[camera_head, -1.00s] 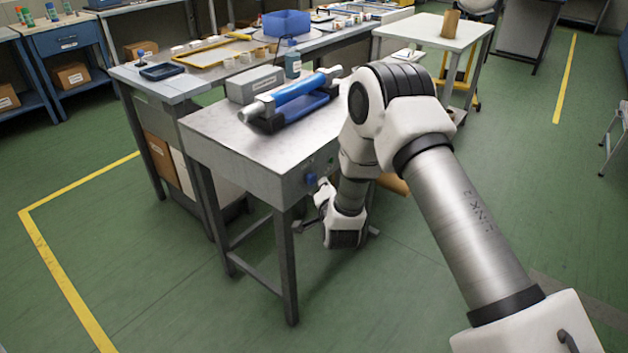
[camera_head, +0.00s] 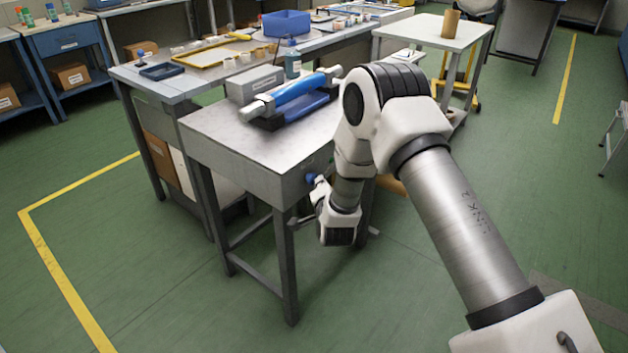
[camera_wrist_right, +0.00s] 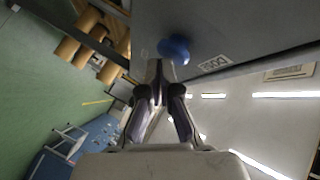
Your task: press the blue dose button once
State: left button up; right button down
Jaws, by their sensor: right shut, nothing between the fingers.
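The blue dose button (camera_head: 310,179) is a round knob on the front face of the grey metal bench (camera_head: 215,140). In the right wrist view the button (camera_wrist_right: 174,46) stands out from the grey panel, just beyond the fingertips. My right gripper (camera_head: 319,183) is shut and empty, right at the button in the head view. In the right wrist view its fingers (camera_wrist_right: 158,72) are together, their tips slightly left of and below the button's middle. I cannot tell whether they touch it. My left gripper is out of view.
A blue roller unit (camera_head: 295,93) and a grey box (camera_head: 254,84) stand on the bench top. Cardboard tubes (camera_wrist_right: 80,35) lie beyond the bench edge. Green floor in front is clear.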

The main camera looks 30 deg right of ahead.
jog(key=shift+w+a, duration=0.2)
jog(key=shift+w, duration=0.2)
dwell(0.3)
jog(key=shift+s, duration=0.1)
jog(key=shift+s+d, duration=0.4)
jog(key=shift+s, duration=0.4)
jog(key=s, duration=0.1)
jog(key=s+d, duration=0.1)
jog(key=s, duration=0.1)
jog(key=s+d+p, duration=0.1)
jog(key=shift+s, duration=0.35)
dwell(0.5)
